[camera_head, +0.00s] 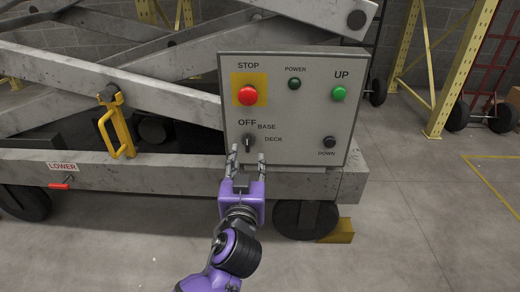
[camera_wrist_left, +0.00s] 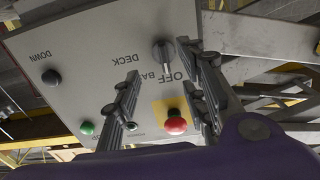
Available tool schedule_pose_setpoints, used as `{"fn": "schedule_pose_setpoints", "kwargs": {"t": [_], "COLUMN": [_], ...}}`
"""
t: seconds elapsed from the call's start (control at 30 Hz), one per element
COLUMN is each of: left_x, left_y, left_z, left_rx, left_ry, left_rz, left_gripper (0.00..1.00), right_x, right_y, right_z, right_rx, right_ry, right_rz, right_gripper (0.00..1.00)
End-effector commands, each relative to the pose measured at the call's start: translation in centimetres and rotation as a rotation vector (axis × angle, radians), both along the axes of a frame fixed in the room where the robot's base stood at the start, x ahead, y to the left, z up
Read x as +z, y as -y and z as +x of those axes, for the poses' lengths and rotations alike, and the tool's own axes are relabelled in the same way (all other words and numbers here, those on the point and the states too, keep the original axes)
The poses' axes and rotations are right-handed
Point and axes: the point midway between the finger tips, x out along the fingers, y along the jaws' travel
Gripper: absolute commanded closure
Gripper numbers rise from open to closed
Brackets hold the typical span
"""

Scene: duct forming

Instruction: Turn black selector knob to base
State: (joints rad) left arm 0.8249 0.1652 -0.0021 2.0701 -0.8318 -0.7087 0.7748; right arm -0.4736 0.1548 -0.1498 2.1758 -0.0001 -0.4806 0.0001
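The black selector knob (camera_head: 247,140) is on the lower left of the grey control panel (camera_head: 290,120), below the OFF label and left of the BASE and DECK labels. Its handle looks about upright, toward OFF. It also shows in the left wrist view (camera_wrist_left: 163,53), where the panel appears upside down. My left gripper (camera_head: 248,157) is open and empty, just below the knob in the head view. In the wrist view its two fingers point toward the panel on either side of the knob; I cannot tell whether they touch it. My right gripper is in neither view.
The panel also carries a red STOP button (camera_head: 248,95) on a yellow plate, a green UP button (camera_head: 338,94), a small POWER light (camera_head: 294,84) and a black DOWN button (camera_head: 330,142). A yellow latch (camera_head: 119,130) is at left. Open floor lies right.

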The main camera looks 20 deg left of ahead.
Motion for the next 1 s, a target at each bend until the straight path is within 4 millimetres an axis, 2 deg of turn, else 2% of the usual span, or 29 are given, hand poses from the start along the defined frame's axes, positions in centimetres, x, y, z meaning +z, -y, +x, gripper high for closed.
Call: {"fn": "schedule_pose_setpoints", "kwargs": {"t": [0.2,0.4,0.53,0.77,0.8,1.0], "left_x": [-0.2,-0.2,-0.1,0.0,0.0,-0.1], "left_y": [-0.9,-1.6,-1.8,-1.9,-1.9,-1.8], "left_z": [3.5,5.9,6.6,6.7,6.7,6.7], "left_rx": [-0.001,-0.001,-0.002,-0.002,-0.002,-0.002], "left_ry": [0.001,-0.001,-0.002,-0.002,-0.002,-0.002], "left_rz": [0.004,0.004,0.002,0.002,0.001,0.002], "left_gripper": [0.61,0.61,0.61,0.61,0.62,0.89], "right_x": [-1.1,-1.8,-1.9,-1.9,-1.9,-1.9], "right_y": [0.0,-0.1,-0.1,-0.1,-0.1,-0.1], "right_z": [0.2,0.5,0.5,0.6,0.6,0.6], "right_rx": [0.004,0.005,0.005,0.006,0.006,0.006], "right_ry": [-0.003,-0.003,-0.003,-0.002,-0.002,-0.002], "right_rz": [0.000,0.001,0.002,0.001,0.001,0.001], "right_gripper": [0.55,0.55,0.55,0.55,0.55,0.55]}}
